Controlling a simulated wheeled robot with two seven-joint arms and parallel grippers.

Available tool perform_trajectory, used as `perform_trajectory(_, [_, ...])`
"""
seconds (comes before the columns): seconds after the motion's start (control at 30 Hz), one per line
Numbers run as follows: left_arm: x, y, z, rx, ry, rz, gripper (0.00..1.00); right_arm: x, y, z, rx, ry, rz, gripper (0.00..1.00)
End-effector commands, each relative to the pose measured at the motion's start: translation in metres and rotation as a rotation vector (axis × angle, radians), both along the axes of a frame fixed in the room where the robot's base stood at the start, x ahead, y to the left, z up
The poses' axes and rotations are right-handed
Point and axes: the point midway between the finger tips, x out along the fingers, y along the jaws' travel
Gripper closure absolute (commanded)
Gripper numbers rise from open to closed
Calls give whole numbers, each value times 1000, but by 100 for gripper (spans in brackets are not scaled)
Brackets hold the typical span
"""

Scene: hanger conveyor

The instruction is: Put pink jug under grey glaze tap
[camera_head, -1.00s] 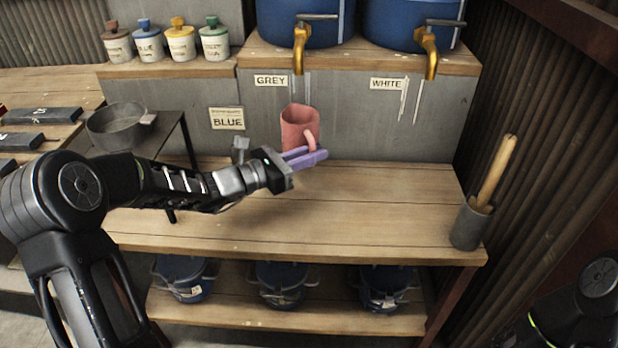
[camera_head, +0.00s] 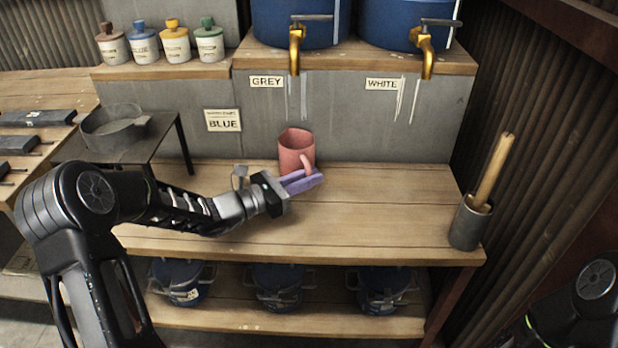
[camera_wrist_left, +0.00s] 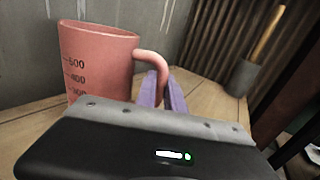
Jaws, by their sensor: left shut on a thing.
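The pink jug (camera_head: 295,150) stands upright at the back of the wooden bench, close to the grey wall. It is below the grey glaze tap (camera_head: 296,50), which is the brass tap above the GREY label (camera_head: 267,82). My left gripper (camera_head: 302,182) has purple fingers and is shut on the jug's handle. The left wrist view also shows the jug (camera_wrist_left: 95,60), with volume marks on its side, and the fingers (camera_wrist_left: 162,92) at the handle. I cannot tell whether the jug's base touches the bench. My right gripper is out of view.
A second brass tap (camera_head: 427,55) is above the WHITE label (camera_head: 382,84). A grey pot (camera_head: 472,228) with a wooden stick stands at the bench's right end. A metal pan (camera_head: 112,128) is on a dark stand at left. The bench's middle (camera_head: 370,210) is clear.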

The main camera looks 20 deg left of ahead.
Motion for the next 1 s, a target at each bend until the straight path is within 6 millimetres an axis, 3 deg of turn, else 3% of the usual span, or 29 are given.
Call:
perform_trajectory(0.2, [0,0,-3,-1,-2,-1,100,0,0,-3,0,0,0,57])
perform_trajectory(0.23, [0,0,-3,0,0,0,86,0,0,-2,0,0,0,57])
perform_trajectory(0.5, [0,0,-2,0,1,-1,65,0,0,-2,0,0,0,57])
perform_trajectory(0.83, [0,0,2,1,1,0,65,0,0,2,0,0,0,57])
perform_trajectory(1.0, [-14,14,1,1,1,3,65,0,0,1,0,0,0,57])
